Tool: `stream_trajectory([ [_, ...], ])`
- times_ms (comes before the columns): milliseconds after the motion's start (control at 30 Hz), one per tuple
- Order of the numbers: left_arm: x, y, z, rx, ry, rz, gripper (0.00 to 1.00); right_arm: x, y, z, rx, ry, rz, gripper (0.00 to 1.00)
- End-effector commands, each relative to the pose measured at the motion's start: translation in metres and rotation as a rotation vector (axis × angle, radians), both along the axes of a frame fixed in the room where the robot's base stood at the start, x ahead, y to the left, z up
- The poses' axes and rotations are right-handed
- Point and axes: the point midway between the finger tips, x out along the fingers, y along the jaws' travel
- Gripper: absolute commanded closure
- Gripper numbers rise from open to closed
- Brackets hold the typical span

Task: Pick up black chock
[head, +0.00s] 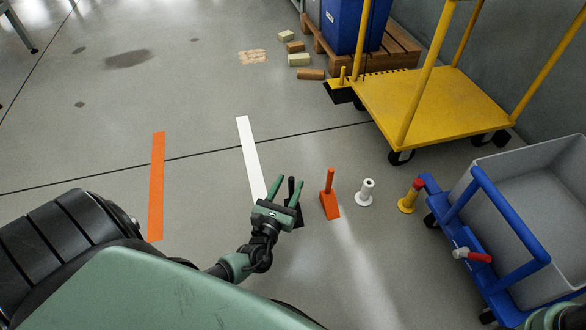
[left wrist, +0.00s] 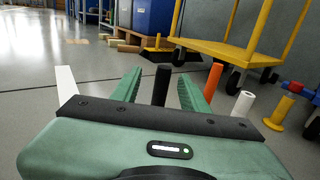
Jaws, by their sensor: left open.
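The black chock (head: 291,190) stands on the grey floor with its handle upright. My left gripper (head: 287,190) is open, and the chock's handle shows between its two green fingers. In the left wrist view the black handle (left wrist: 161,85) rises between the open fingers (left wrist: 155,88), nearer the right one. I cannot tell whether a finger touches it. The chock's base is partly hidden by the gripper. At the bottom right corner of the head view a part of my right arm shows, but its fingers are not visible.
Right of the black chock stand an orange chock (head: 329,204), a white post (head: 366,192) and a yellow post with a red top (head: 411,195). A grey bin on a blue cart (head: 520,200) is at right. A yellow trolley (head: 430,105) stands behind. Floor at left is open.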

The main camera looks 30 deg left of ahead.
Motion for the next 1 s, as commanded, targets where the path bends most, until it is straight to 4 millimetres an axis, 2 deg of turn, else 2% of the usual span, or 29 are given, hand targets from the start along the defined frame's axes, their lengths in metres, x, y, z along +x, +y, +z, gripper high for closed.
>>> stream_trajectory([
  [133,0.022,0.003,0.002,-0.004,-0.005,0.003,0.55,0.001,0.0,-0.015,0.0,0.002,0.0,1.0],
  [300,0.043,0.007,0.004,-0.004,-0.001,0.002,0.55,0.001,0.0,-0.024,0.0,0.002,0.0,1.0],
  [600,0.048,0.009,0.006,-0.003,0.001,0.001,0.55,0.001,0.0,-0.023,0.0,0.002,0.0,1.0],
  [767,0.048,0.009,0.006,-0.003,0.001,0.001,1.0,0.001,0.0,-0.023,0.0,0.002,0.0,1.0],
  [1000,0.047,0.009,0.006,-0.003,0.001,0.001,1.0,0.001,0.0,-0.023,0.0,0.002,0.0,1.0],
])
